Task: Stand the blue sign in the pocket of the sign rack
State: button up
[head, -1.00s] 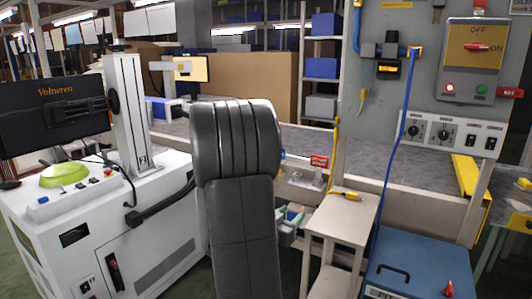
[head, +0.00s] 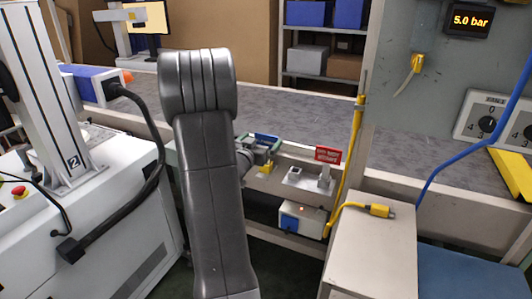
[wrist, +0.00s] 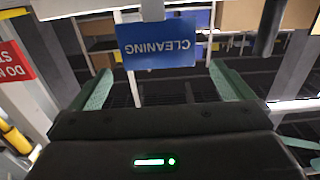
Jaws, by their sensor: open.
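The blue sign (wrist: 157,45) reads CLEANING and appears upside down in the wrist view, with a pale stem (wrist: 133,88) at its edge. My gripper (wrist: 161,72) is open, its two green fingers spread wide to either side of the sign's lower part in that picture. I cannot tell how far the sign is beyond the fingertips. In the head view the blue sign (head: 266,139) shows small, beside my gripper (head: 264,150). To the right, a red sign (head: 328,155) stands at a grey metal holder (head: 305,181), which looks like the sign rack. Its pocket is too small to make out.
A yellow post (head: 355,135) and a grey cabinet with a yellow connector (head: 380,211) stand right of the holder. A white box with a blue patch (head: 300,217) sits below it. The conveyor (head: 300,118) runs behind. A white machine (head: 85,230) stands at left.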

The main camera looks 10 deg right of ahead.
jog(key=shift+x, duration=1.05)
